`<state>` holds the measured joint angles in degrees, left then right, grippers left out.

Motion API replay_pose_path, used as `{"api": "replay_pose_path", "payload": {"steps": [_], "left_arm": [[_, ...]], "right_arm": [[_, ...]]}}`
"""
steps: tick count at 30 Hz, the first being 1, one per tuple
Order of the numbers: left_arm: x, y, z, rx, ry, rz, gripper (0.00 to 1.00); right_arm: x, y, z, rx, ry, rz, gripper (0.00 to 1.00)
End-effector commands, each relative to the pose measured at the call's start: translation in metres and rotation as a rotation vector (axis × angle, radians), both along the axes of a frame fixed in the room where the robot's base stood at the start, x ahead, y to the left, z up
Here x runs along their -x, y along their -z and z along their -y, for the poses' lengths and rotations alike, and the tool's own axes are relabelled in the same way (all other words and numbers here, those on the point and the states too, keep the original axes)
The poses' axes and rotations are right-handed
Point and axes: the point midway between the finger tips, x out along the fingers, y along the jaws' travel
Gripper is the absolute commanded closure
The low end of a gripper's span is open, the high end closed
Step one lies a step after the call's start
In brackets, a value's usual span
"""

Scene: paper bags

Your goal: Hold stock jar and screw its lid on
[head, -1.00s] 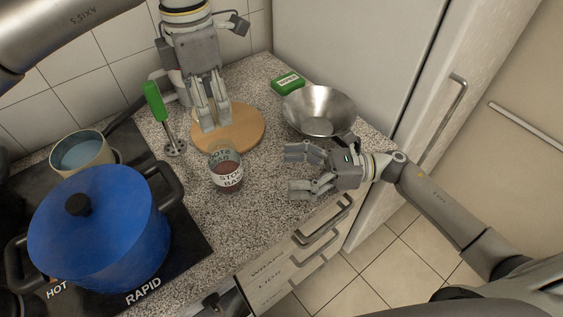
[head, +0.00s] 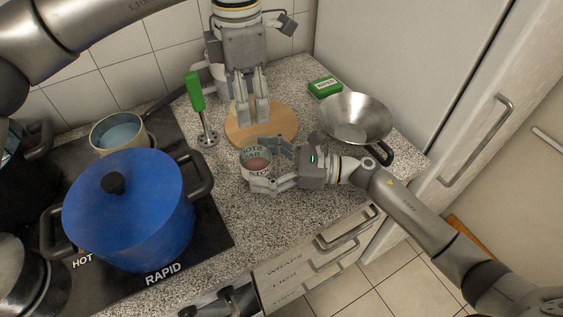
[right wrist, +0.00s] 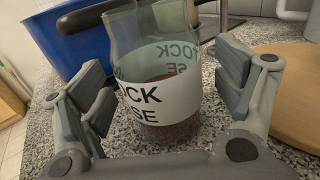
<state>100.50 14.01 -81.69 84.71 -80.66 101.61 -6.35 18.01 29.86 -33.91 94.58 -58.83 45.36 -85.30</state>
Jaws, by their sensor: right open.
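The stock jar (head: 256,163) is clear glass with a white label and brown contents. It stands upright on the counter, its top open. It also shows in the right wrist view (right wrist: 160,98). My right gripper (head: 254,166) is open with one finger on each side of the jar; in the right wrist view (right wrist: 168,92) gaps show between the pads and the glass. My left gripper (head: 250,118) points down over the round wooden board (head: 285,127). Its fingers are close together, and whether they hold anything cannot be made out. I cannot see the lid.
A blue pot (head: 130,217) and a smaller pan (head: 118,132) stand on the hob to the left. Counter in front of the jar is clear.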

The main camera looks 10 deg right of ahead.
Motion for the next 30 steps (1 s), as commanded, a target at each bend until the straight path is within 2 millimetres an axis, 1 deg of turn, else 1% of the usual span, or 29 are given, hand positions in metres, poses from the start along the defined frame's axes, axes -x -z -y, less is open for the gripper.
{"api": "replay_pose_path", "payload": {"steps": [1,5,13,14,27,28,30], "left_arm": [[0.0001,0.0000,0.0001,0.000,0.000,0.000,0.51],[0.0001,0.0000,0.0001,0.000,0.000,0.000,0.51],[0.0001,0.0000,0.0001,0.000,0.000,0.000,0.51],[0.0001,0.0000,0.0001,0.000,0.000,0.000,0.51],[0.0001,0.0000,0.0001,0.000,0.000,0.000,0.51],[0.0001,0.0000,0.0001,0.000,0.000,0.000,0.51],[0.0001,0.0000,0.0001,0.000,0.000,0.000,0.51]], "right_arm": [[-0.0015,-0.0007,-0.0046,-0.001,0.000,0.001,0.13],[-0.0028,0.0000,-0.0102,0.001,0.001,0.000,0.13],[-0.0029,0.0000,-0.0113,0.001,0.001,0.000,0.13],[-0.0029,0.0000,-0.0113,0.001,0.001,0.000,0.16],[-0.0028,0.0000,-0.0111,0.000,0.001,0.000,0.73],[-0.0028,0.0000,-0.0111,0.001,0.001,0.000,0.41],[-0.0028,0.0000,-0.0111,0.001,0.001,0.000,0.50]]}}
